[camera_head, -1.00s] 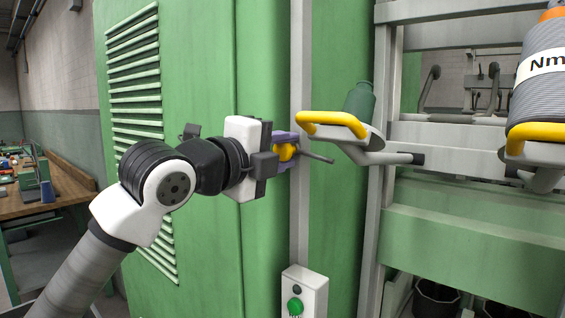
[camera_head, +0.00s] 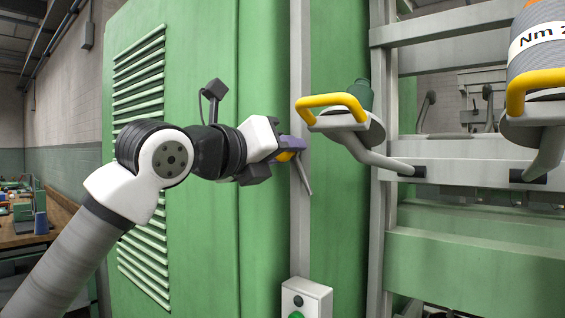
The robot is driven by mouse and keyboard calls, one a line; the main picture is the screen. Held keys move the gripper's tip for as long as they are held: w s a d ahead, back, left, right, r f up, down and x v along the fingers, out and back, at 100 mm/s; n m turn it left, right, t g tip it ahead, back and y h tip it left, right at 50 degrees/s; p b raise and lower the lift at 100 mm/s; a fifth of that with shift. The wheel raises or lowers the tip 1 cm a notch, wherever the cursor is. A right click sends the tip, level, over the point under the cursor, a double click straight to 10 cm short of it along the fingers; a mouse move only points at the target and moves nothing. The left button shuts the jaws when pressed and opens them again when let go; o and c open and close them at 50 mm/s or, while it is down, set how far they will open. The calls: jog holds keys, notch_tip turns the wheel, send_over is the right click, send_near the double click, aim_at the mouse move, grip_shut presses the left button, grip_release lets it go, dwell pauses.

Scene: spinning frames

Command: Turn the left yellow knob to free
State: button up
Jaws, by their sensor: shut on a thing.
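A small yellow knob (camera_head: 284,156) with a thin grey lever (camera_head: 303,177) is at the green cabinet, beside the grey upright. My gripper (camera_head: 286,150) reaches it from the left and is shut on it. One purple finger shows above the knob. The other finger and most of the knob are hidden behind the gripper body. The grey lever sticks out past the fingers and points steeply down, slightly to the right.
A yellow loop handle (camera_head: 330,101) on a tilted grey holder is close to the right of my gripper. A second yellow handle (camera_head: 527,88) is below the grey spool (camera_head: 543,55) at far right. A white switch box (camera_head: 304,298) is below.

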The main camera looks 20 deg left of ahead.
jog(key=m+b, duration=0.1)
jog(key=m, duration=0.4)
jog(key=shift+m, duration=0.4)
dwell(0.3)
jog(key=o, duration=0.9)
jog(key=shift+a, duration=0.1)
